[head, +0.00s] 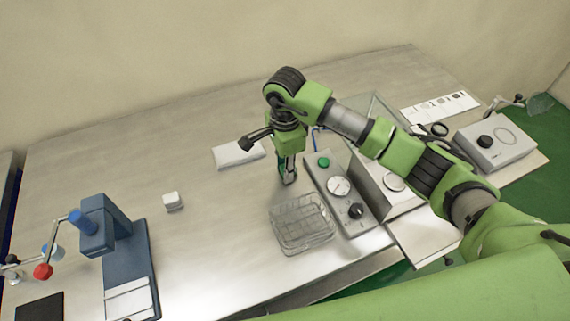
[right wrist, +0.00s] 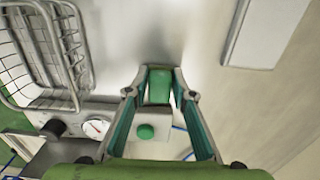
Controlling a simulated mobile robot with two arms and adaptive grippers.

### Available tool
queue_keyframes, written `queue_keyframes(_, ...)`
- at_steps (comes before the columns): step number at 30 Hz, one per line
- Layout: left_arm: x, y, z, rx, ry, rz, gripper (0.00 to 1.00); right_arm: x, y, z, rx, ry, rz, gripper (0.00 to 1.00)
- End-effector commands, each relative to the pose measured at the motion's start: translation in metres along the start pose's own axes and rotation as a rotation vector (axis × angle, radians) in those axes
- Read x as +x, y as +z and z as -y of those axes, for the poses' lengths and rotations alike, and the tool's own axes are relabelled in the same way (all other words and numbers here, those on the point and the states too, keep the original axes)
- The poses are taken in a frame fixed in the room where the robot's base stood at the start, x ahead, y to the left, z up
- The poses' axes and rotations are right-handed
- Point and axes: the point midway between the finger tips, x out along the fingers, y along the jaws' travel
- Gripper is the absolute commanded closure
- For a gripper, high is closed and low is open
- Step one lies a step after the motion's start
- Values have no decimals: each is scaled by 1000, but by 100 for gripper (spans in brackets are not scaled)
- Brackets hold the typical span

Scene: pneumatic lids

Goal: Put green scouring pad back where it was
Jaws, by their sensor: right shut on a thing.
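My right gripper (head: 288,174) points down at the table, just left of the grey control box and behind the wire basket. In the right wrist view its fingers (right wrist: 158,86) are shut on the green scouring pad (right wrist: 159,88), a small green block between the tips. In the head view the pad is mostly hidden by the fingers. I cannot tell whether the pad touches the table. My left gripper is not in view.
The wire basket (head: 302,222) stands near the front edge. The control box (head: 338,190) has a green button and a gauge. The table between is clear.

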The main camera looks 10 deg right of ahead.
Motion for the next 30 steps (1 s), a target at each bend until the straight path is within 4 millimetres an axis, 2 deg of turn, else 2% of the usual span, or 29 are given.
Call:
queue_keyframes(8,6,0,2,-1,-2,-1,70,5,0,0,1,-1,0,97)
queue_keyframes(9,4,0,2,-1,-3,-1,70,3,0,0,1,-1,0,67)
queue_keyframes(10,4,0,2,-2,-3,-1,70,3,0,0,1,-1,0,60)
queue_keyframes(19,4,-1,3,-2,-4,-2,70,2,0,0,1,-1,0,60)
queue_keyframes(23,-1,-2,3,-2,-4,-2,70,-2,0,0,1,0,1,60)
queue_keyframes(24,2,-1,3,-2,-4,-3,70,-4,0,1,1,-3,1,60)
queue_keyframes(26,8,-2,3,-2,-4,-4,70,-12,0,2,1,-6,1,60)
queue_keyframes(30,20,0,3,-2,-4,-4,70,-40,0,2,1,-9,0,60)
